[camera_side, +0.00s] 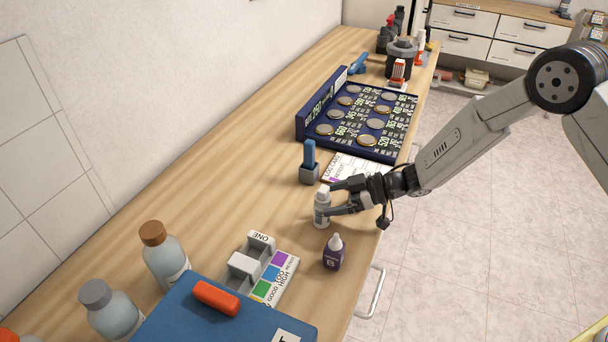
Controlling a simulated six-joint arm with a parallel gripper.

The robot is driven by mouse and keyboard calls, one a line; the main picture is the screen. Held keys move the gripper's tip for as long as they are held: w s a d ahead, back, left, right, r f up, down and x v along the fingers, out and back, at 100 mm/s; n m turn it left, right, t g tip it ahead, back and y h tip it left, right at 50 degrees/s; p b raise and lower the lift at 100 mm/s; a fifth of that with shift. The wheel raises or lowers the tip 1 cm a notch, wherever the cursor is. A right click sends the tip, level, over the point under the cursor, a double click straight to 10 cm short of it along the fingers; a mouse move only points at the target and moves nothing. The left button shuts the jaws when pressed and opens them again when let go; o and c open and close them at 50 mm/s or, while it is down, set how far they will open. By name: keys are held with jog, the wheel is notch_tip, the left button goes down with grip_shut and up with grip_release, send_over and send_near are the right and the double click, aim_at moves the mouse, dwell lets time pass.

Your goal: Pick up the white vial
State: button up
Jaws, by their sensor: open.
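The white vial (321,209) stands upright on the wooden bench near its right edge. It has a white cap and a pale label. My gripper (331,199) reaches in from the right, low and roughly level. Its jaws are open, with the fingertips at the vial's upper part. The near finger crosses in front of part of the vial. I cannot tell whether the fingers touch it.
A purple dropper bottle (333,253) stands close in front of the vial. A grey holder with a blue top (309,164) stands behind it. A colour-chart block (272,272), blue case (215,318) and coin-like disc tray (364,120) are nearby. Bench left of the vial is clear.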

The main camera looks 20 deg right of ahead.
jog(key=shift+x, duration=0.85)
grip_shut()
